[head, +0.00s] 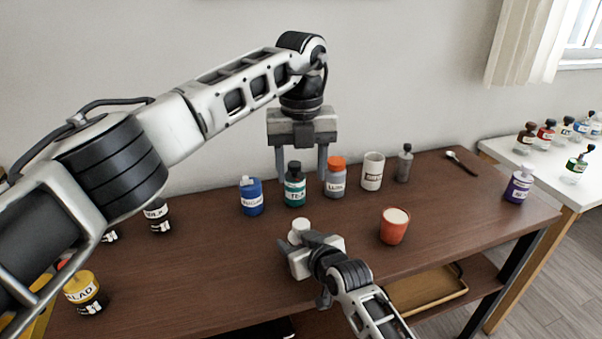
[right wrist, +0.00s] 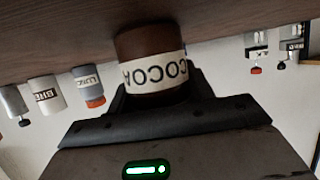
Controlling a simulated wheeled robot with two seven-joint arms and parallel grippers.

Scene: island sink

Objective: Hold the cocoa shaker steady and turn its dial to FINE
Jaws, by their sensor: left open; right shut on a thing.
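The cocoa shaker stands upright on the brown table. In the head view only its pale top (head: 299,226) shows, beside my right gripper (head: 296,252). In the right wrist view its brown body with a white COCOA label (right wrist: 155,72) appears upside down between the fingers. My right gripper is shut on the shaker. The dial's markings and setting are too small to read.
A red cup (head: 394,226) stands right of my right gripper. A purple bottle (head: 518,185) is at the right end.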

